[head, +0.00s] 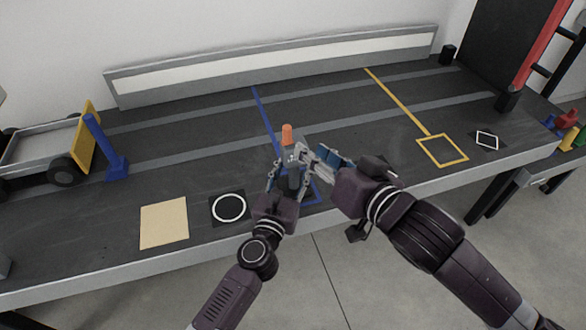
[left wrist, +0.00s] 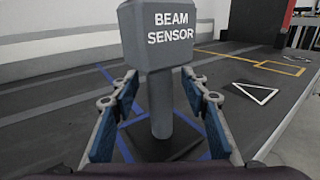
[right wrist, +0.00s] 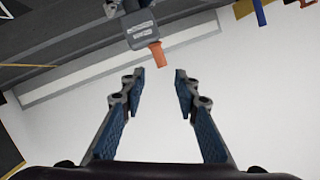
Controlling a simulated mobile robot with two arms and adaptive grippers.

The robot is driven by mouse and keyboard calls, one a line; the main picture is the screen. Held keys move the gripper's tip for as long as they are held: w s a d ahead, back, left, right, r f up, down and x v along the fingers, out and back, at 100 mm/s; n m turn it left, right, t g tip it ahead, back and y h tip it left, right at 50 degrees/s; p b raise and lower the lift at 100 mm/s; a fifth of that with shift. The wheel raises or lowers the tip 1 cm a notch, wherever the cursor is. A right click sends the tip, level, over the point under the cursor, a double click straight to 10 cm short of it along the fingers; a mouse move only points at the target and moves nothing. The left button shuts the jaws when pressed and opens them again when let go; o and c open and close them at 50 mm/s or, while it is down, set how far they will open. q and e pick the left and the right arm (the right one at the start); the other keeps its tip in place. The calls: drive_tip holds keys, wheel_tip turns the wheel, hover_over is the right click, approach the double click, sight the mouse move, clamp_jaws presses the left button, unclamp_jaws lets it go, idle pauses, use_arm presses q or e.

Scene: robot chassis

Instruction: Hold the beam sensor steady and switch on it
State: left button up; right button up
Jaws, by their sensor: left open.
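The grey beam sensor (left wrist: 172,28) stands upright on a dark base inside a blue outline on the bench, its label facing the left wrist camera. Its orange top piece (head: 287,134) shows in the head view and in the right wrist view (right wrist: 156,56). My left gripper (left wrist: 159,88) is open, with one finger on each side of the sensor's post and gaps visible. My right gripper (right wrist: 158,78) is open and empty, close beside the sensor's upper part. In the head view it (head: 302,152) partly hides the sensor's body. The orange piece is not between its fingers.
The dark bench (head: 190,165) has a raised back rail (head: 270,67). A blue post (head: 105,150) and a wheeled cart (head: 45,150) stand at left. A tan square (head: 164,222) and a white ring mark (head: 229,207) lie near the front edge. A yellow outline (head: 442,151) is at right.

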use_arm(q)
clamp_jaws()
use_arm(e)
drive_tip(key=c, duration=0.4)
drive_tip(key=shift+f+n, duration=0.1)
drive_tip(key=shift+n, duration=0.4)
drive_tip(key=shift+c, duration=1.4)
drive_tip(key=n, duration=0.4)
drive_tip(key=shift+s+a+f+t+y, duration=0.1)
drive_tip(key=shift+s+f+t+y, duration=0.05)
drive_tip(key=shift+f+t+y, duration=0.15)
clamp_jaws()
drive_tip(key=s+f+n+y, duration=0.1)
drive_tip(key=n, duration=0.5)
drive_tip(key=s+a+n+y, duration=0.1)
drive_tip(key=s+n, duration=0.1)
drive_tip(key=n, duration=0.5)
drive_tip(key=s+f+n+y, duration=0.1)
drive_tip(key=n, duration=0.5)
drive_tip(key=shift+s+a+f+n+t, duration=0.3)
drive_tip(key=shift+s+a+t, duration=0.1)
